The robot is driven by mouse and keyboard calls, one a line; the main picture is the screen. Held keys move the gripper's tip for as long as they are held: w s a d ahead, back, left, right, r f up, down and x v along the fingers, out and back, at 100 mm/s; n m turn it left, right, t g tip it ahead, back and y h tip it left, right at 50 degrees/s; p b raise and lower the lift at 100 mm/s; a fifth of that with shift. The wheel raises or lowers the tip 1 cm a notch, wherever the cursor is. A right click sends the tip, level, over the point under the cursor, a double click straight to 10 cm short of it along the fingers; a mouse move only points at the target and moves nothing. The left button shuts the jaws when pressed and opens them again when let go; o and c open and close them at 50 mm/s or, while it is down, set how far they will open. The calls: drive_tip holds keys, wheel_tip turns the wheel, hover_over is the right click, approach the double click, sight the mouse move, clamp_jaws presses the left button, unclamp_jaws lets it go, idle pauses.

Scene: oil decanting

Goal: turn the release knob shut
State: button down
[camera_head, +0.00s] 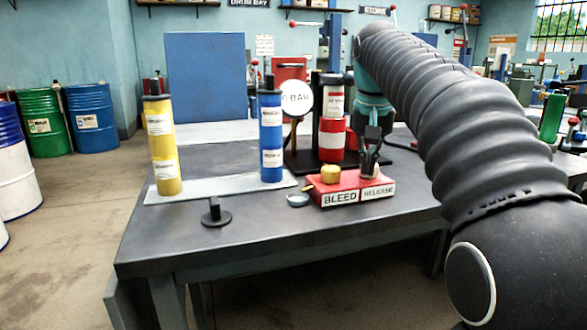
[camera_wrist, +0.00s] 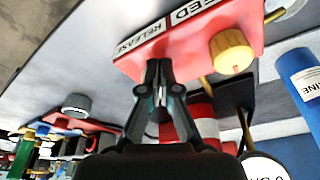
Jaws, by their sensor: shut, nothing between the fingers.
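The red valve block (camera_head: 340,188) sits on the dark table, with white BLEED (camera_head: 340,198) and RELEASE (camera_head: 378,190) labels on its front. The yellow knob (camera_head: 331,174) stands on the BLEED side. It also shows in the wrist view (camera_wrist: 231,50). My gripper (camera_head: 370,168) points down over the RELEASE side. In the wrist view my gripper (camera_wrist: 160,90) has its fingers together at the block's edge by the RELEASE label. The release knob is mostly hidden by the fingers, so I cannot tell its angle or whether the fingers touch it.
A yellow cylinder (camera_head: 161,145) and a blue cylinder (camera_head: 271,137) stand upright on a pale tray (camera_head: 215,190) at left. A red and white cylinder (camera_head: 332,125) and a round gauge (camera_head: 296,97) stand behind the block.

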drive_tip(key=shift+s+d+r+p, duration=0.1)
drive_tip(key=shift+s+d+p, duration=0.05)
drive_tip(key=shift+d+p, duration=0.35)
drive_tip(key=shift+d, duration=0.2)
drive_tip(key=shift+d, duration=0.2)
idle(0.4)
drive_tip(key=shift+s, duration=0.1)
drive_tip(key=shift+s, duration=0.25)
wheel_tip(320, 180, up, 6)
drive_tip(key=shift+f, duration=0.1)
idle(0.5)
